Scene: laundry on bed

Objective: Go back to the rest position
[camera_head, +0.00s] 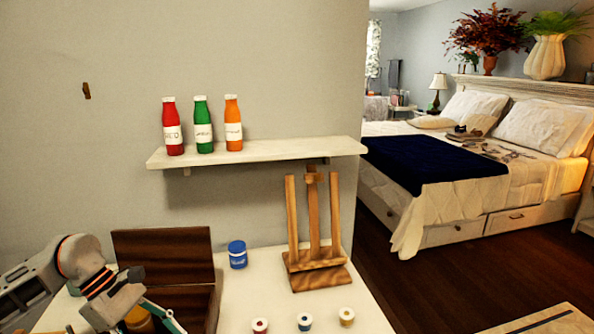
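My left gripper (150,302) reaches in at the lower left of the head view, over the front of an open dark wooden box (165,243). Its fingers are partly cut off by the bottom edge, and I cannot tell whether they are open or shut. A tan round thing (139,319) shows beside the fingers; whether it is held is unclear. My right gripper is not in view.
A white table (255,290) carries the box, a blue jar (237,254), a wooden easel (316,255) and small paint pots (304,321). A wall shelf (260,153) above holds red, green and orange bottles. A bed (480,190) stands at right beyond dark floor.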

